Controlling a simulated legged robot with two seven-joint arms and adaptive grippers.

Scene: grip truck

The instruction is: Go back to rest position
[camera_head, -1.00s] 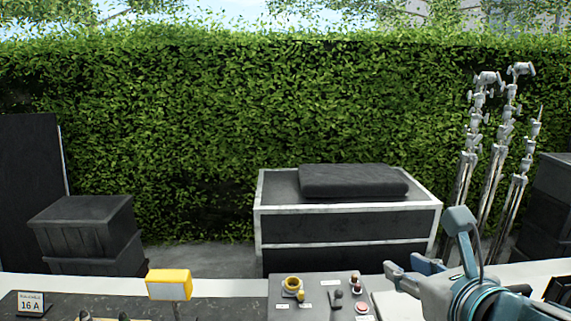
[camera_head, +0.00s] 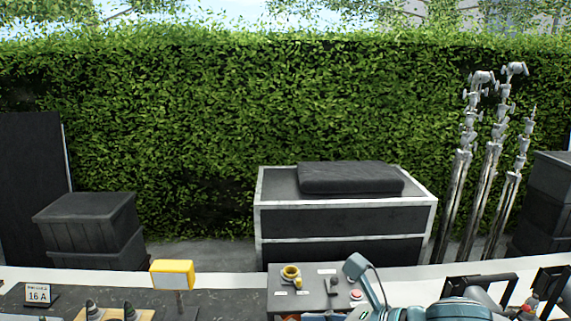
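My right arm (camera_head: 465,311) shows at the bottom right of the head view, low over the table. A grey upright part with a cable (camera_head: 356,267) stands up from its wrist, close to the right edge of the control panel. The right gripper's fingers are not visible at the bottom edge, so I cannot see whether they are open or shut. My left arm and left gripper are not in view.
A grey control panel (camera_head: 308,273) carries a yellow ring, a dark lever and a red button. To its left are a yellow sign (camera_head: 172,273), a "16 A" card (camera_head: 38,294) and a board with dark cones (camera_head: 112,314). Black-handled items (camera_head: 481,282) stand at the right.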

